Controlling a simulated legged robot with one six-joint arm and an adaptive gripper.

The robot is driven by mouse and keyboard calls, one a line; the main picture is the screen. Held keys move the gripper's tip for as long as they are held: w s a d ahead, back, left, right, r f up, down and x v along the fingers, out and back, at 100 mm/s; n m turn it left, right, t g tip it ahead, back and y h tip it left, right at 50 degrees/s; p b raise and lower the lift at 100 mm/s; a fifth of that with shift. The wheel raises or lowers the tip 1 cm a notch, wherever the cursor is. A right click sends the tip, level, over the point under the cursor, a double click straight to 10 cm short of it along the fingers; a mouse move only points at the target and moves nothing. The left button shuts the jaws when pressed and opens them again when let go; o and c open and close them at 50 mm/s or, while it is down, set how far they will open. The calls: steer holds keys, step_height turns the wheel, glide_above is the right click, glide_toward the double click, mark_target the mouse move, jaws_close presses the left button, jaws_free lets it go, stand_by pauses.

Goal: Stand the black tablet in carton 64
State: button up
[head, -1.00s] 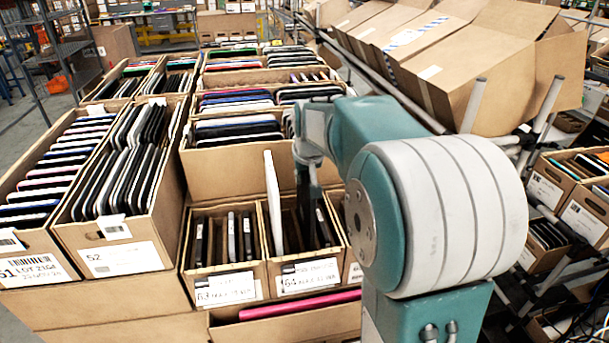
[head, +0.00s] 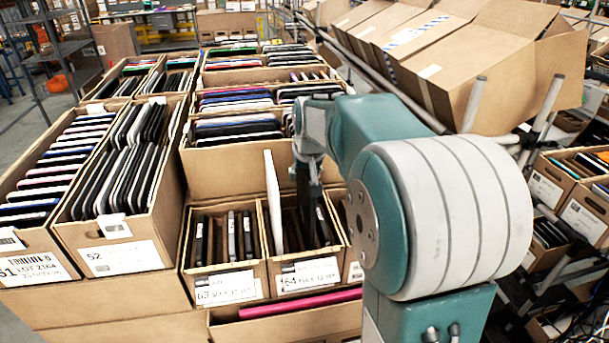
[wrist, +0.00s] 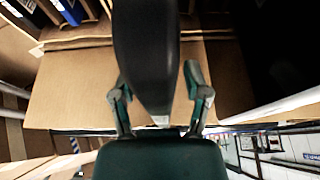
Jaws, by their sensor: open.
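Carton 64 (head: 309,274) is a brown carton with a white label, in the middle of the lower row. My gripper (head: 309,172) is above its back part, pointing down. In the wrist view my gripper (wrist: 161,108) is open, with its two green fingers spread apart. A black rounded slab, apparently the black tablet (wrist: 147,50), lies between the fingers. In the head view a dark slab, apparently the same tablet (head: 306,215), stands upright below my gripper with its lower part inside carton 64. Its bottom edge is hidden.
A tall white tablet (head: 272,200) stands at carton 64's left side. Carton 63 (head: 228,288) is beside it with several dark devices. A pink item (head: 300,304) lies in front. Large empty cartons (head: 480,65) are at the upper right.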

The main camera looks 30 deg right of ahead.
steer(key=v, duration=1.1)
steer(key=shift+s+r, duration=0.1)
steer(key=shift+r, duration=0.05)
step_height(320, 180, up, 7)
stand_by(0.4)
stand_by(0.4)
steer(key=s+a+f+n, duration=0.1)
steer(key=s+a+f, duration=0.3)
steer(key=s, duration=0.3)
steer(key=s+a+f+n+t, duration=0.1)
steer(key=s+a+f, duration=0.4)
steer(key=s+f, duration=0.1)
steer(key=s+a+f+n+y, duration=0.1)
steer(key=s+a+f, duration=0.3)
steer(key=s+f, duration=0.2)
steer(key=s, duration=0.2)
steer(key=shift+s+a, duration=0.3)
steer(key=shift+s, duration=0.1)
